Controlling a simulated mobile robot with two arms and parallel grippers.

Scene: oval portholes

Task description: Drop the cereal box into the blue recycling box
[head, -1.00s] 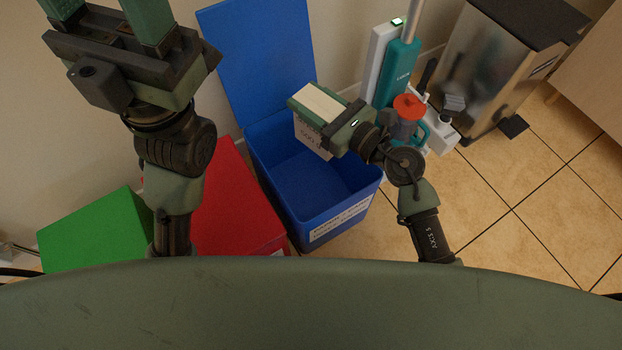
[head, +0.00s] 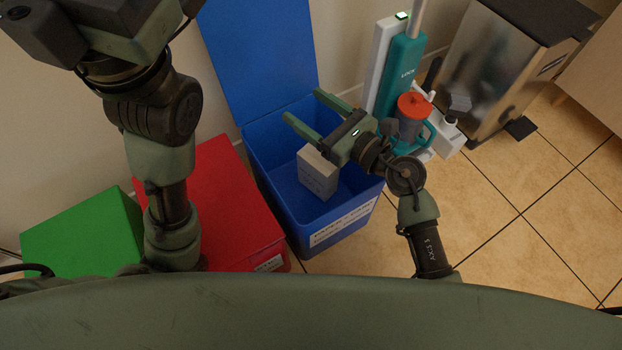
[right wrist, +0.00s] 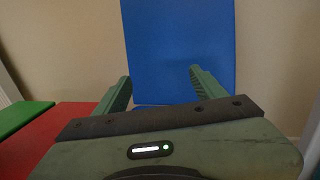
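The blue recycling box (head: 312,232) stands on the floor with its lid (head: 262,55) raised against the wall. The cereal box (head: 318,176), a pale grey carton with print on one side, is inside its opening, below my right gripper and apart from the fingers. I cannot tell whether it is falling or resting on the bottom. My right gripper (head: 303,105) is open and empty above the box; the right wrist view shows its two fingers (right wrist: 162,84) spread before the blue lid. My left gripper's body is at the top left of the head view, its fingers cut off.
A red box (head: 215,200) and a green box (head: 85,235) stand left of the blue one. A teal and white cleaner (head: 400,75), a red-topped container (head: 413,108) and a steel bin (head: 495,70) stand to the right. Tiled floor at the right is free.

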